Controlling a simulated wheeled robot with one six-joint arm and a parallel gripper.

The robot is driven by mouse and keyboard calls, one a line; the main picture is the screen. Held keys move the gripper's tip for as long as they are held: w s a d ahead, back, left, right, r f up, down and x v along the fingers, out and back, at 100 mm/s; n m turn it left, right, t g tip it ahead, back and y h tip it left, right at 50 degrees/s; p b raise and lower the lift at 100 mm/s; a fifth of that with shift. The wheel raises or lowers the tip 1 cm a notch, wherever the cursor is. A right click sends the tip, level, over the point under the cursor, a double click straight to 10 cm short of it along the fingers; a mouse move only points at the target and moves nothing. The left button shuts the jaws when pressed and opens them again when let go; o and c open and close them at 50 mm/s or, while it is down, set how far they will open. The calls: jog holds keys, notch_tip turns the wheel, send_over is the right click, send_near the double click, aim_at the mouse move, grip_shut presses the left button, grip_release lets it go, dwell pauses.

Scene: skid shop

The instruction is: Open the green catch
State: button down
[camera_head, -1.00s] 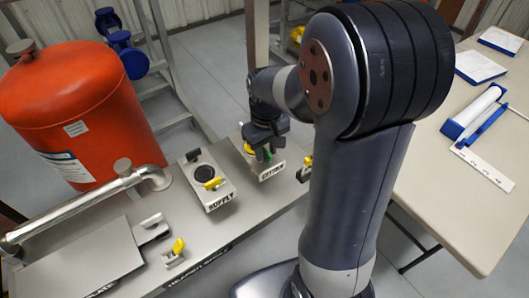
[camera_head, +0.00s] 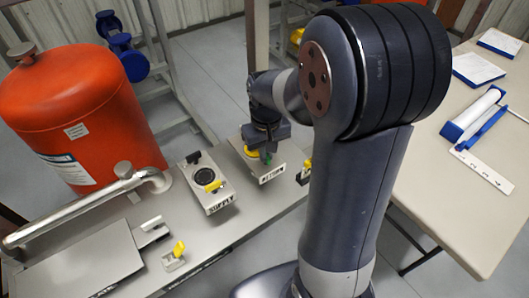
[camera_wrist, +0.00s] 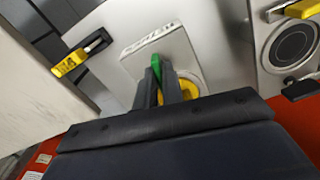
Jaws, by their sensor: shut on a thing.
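The green catch (camera_wrist: 156,64) shows in the wrist view as a small green tip between the two fingers of my gripper (camera_wrist: 166,80). It sits on the front part of the light plate marked RETURN, with a yellow round part (camera_wrist: 188,89) just beside it. In the head view the green catch (camera_head: 267,158) is a small patch under my gripper (camera_head: 262,152), next to the yellow part (camera_head: 251,152). My gripper is shut on the green catch. The fingers hide most of it, and I cannot tell its exact angle.
The SUPPLY plate (camera_head: 208,184) with a yellow handle and black catch stands left of the RETURN plate. A small yellow-handled latch (camera_head: 304,172) is to the right, another (camera_head: 175,256) near the front. An orange tank (camera_head: 85,115) and silver pipe (camera_head: 70,213) stand left.

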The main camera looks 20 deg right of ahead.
jog(key=shift+m, duration=0.6)
jog(key=m, duration=0.3)
jog(key=shift+m, duration=0.3)
jog(key=shift+m+p, duration=0.4)
jog(key=shift+m, duration=3)
